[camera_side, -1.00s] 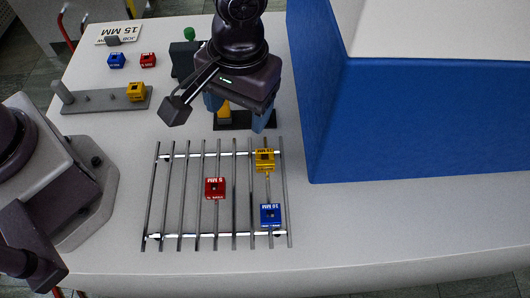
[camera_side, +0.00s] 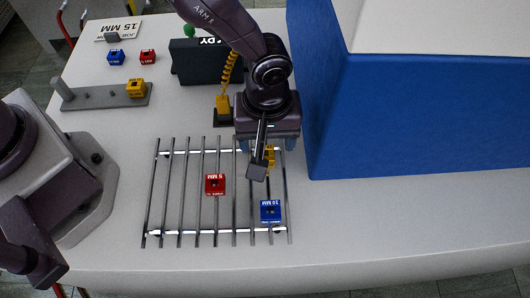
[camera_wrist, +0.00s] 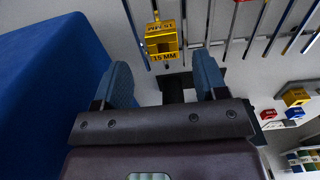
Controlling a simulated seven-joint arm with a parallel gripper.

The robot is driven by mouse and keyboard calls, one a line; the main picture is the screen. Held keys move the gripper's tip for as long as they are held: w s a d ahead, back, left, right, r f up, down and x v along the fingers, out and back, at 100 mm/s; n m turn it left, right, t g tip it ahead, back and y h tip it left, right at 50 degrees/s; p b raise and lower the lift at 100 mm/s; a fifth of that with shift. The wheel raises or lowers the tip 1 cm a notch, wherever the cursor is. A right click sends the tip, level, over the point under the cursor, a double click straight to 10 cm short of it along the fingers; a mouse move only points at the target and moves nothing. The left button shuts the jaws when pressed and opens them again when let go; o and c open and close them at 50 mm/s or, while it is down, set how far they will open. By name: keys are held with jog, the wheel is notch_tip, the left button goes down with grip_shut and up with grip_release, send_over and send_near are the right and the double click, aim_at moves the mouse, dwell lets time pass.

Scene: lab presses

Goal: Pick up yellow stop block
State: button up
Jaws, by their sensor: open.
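A yellow block marked 15 MM lies on the metal rod rack. In the side view the yellow block (camera_side: 269,154) is partly hidden behind my gripper and wrist camera. In the wrist view the yellow block (camera_wrist: 161,40) sits beyond the fingertips, between their lines, with nothing touching it. My gripper (camera_wrist: 166,80) is open and empty, with a blue finger on each side. In the side view my gripper (camera_side: 268,145) is over the rack's far right part. Another yellow block (camera_side: 135,88) sits on a grey fixture at the left.
The rod rack (camera_side: 188,200) also holds a red 5 MM block (camera_side: 215,184) and a blue 10 MM block (camera_side: 270,211). A large blue machine (camera_side: 400,120) stands close on the right. A yellow corded device (camera_side: 223,105) stands behind the rack.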

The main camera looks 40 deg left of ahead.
aim_at(265, 154)
notch_tip(265, 154, down, 5)
jog(key=shift+s+a+f, duration=0.1)
jog(key=shift+a, duration=0.05)
jog(key=shift+c, duration=0.5)
jog(key=c, duration=0.9)
